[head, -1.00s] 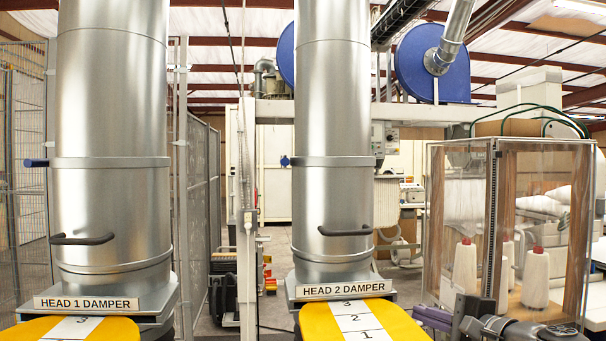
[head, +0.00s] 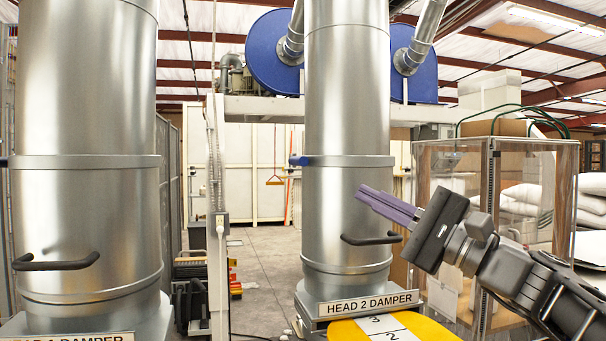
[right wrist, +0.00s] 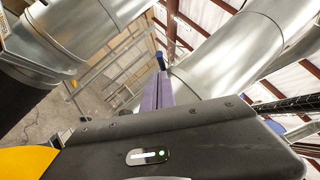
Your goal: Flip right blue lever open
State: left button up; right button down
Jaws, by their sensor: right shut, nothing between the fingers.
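The right blue lever (head: 299,160) sticks out from the left side of the band around the silver HEAD 2 DAMPER pipe (head: 346,110). My right gripper (head: 364,194) reaches in from the right, its purple fingers pointing up and left. It is in front of the pipe, lower than the lever and to its right, apart from the lever. The fingers are shut and empty. In the right wrist view, the purple fingers (right wrist: 157,92) point toward a small blue piece (right wrist: 160,60) beside the pipe, which looks like this lever. My left gripper is not in view.
A black handle (head: 370,239) is on the pipe's front, below my right gripper's fingers. The HEAD 1 DAMPER pipe (head: 85,110) stands at left, with its own handle (head: 55,262). A clear-walled cabinet (head: 455,165) stands behind my right arm. Open floor shows between the pipes.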

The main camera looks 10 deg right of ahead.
aim_at(298, 161)
jog(key=p+x, duration=0.4)
jog(key=x, duration=0.5)
jog(key=shift+w+r+p, duration=0.15)
jog(key=shift+w+p, duration=0.1)
jog(key=shift+p, duration=0.05)
dwell(0.4)
